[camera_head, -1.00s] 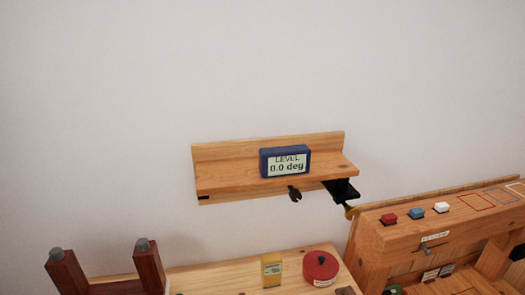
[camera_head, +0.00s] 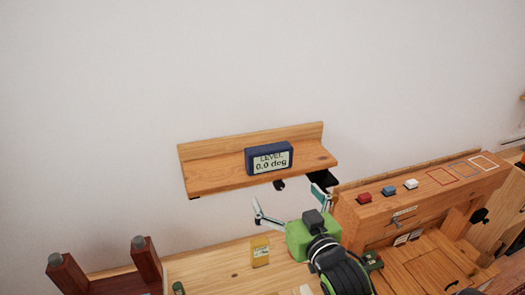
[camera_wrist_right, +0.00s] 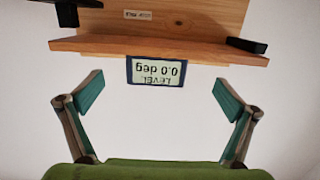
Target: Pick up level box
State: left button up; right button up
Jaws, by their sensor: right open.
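The level box (camera_head: 269,158) is a small dark blue box with a pale display reading "LEVEL 0.0 deg". It stands on the wooden wall shelf (camera_head: 215,178). My right gripper (camera_head: 288,202) is green, open and empty, below and in front of the shelf. In the right wrist view the level box (camera_wrist_right: 156,72) appears upside down, between and beyond the two spread fingers (camera_wrist_right: 157,92), apart from both. The shelf's edge hides part of the box there. My left gripper is not in view.
Below is a wooden bench (camera_head: 205,272) with a yellow block (camera_head: 260,251) and dark red posts (camera_head: 147,262). At right a wooden unit (camera_head: 345,212) carries red, blue and white blocks (camera_head: 411,184). Black hardware (camera_head: 322,181) sits under the shelf's right end.

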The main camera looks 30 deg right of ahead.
jog(key=t, duration=0.1)
send_near(272, 154)
jog(key=b+x, duration=0.2)
jog(key=b, duration=0.1)
jog(key=b+x, duration=0.2)
jog(key=b, duration=0.1)
jog(key=f+b+x, duration=0.1)
jog(key=b+x, duration=0.1)
jog(key=b, duration=0.1)
jog(key=shift+w+d, duration=0.15)
jog(key=shift+w, duration=0.45)
jog(key=shift+w+d+r, duration=0.1)
jog(key=shift+w+r, duration=0.15)
jog(key=shift+w, duration=0.35)
jog(key=b+x, duration=0.1)
jog(key=x, duration=0.3)
jog(key=shift+r, duration=0.1)
jog(key=shift+s+r, duration=0.1)
jog(key=shift+c, duration=0.4)
jog(key=c, duration=1)
